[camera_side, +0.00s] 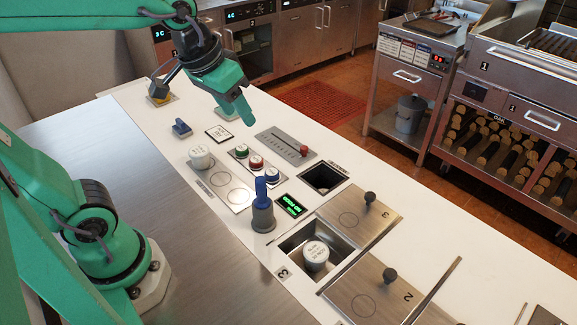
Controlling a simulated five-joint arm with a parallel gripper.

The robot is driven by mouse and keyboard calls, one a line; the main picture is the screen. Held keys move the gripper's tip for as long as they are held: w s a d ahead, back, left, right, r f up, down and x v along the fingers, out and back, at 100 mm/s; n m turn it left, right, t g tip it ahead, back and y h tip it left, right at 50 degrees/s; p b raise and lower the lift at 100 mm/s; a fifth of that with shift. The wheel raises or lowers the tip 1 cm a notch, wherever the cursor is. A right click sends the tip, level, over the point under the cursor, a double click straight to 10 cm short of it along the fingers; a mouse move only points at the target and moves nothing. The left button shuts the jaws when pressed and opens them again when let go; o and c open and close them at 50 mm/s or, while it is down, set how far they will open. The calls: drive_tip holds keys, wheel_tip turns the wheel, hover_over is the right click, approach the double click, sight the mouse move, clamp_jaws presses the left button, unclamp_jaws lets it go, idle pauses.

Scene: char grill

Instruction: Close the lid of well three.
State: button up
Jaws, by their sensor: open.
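Well three (290,243) is an open square metal recess in the white counter, marked by a small "3" tag (282,273) at its near edge. A white-topped container (316,255) sits inside it. The lid numbered 3 (385,221) is a flat metal plate with a black knob (369,198). It lies flat beside the well, toward the upper right, leaving the well uncovered. My gripper (244,114) is open and appears empty, above the far part of the counter. It is well away from the lid, up and left in the picture. One jaw is mostly hidden.
Lid 2 (345,290) with its knob adjoins the well. A grey holder with a blue-handled tool (262,208) and a green display (290,205) stand left of it. Coloured buttons (256,162), a slider panel (285,145) and a small open recess (326,178) lie between gripper and lid.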

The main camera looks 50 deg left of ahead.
drive_tip(key=w+d+g, duration=0.1)
drive_tip(key=w+d, duration=0.3)
drive_tip(key=w, duration=0.4)
drive_tip(key=n+g, duration=0.3)
approach(371, 194)
drive_tip(key=shift+w+d+f, duration=0.1)
drive_tip(key=shift+d+f, duration=0.05)
drive_tip(key=shift+f, duration=0.15)
drive_tip(key=shift+f, duration=3.9)
clamp_jaws()
